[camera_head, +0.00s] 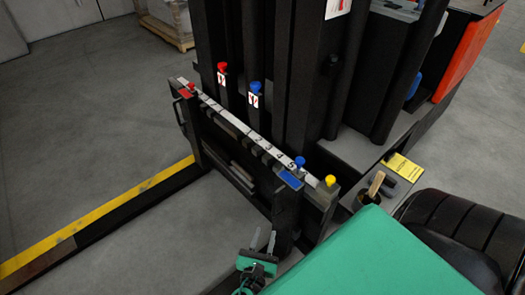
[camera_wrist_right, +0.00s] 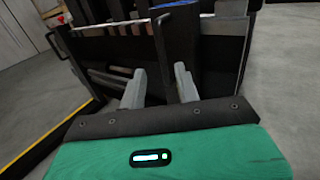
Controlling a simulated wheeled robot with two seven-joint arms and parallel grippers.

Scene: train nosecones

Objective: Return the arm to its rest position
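My right gripper (camera_head: 264,239) is low in the head view, in front of the near end of a forklift carriage (camera_head: 232,128). Its two grey fingers stand apart, with nothing visible held between them. In the right wrist view the open fingers (camera_wrist_right: 160,82) point towards the dark carriage frame (camera_wrist_right: 105,48), with a dark upright bar showing behind the gap. Whether the fingers touch the frame I cannot tell. My left gripper is not in view.
The carriage's top bar carries red (camera_head: 191,88), blue (camera_head: 300,161) and yellow (camera_head: 330,181) knobs. The dark mast (camera_head: 310,80) stands behind it. A yellow floor stripe (camera_head: 110,212) runs at left. Grey floor (camera_head: 90,110) is open at far left.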

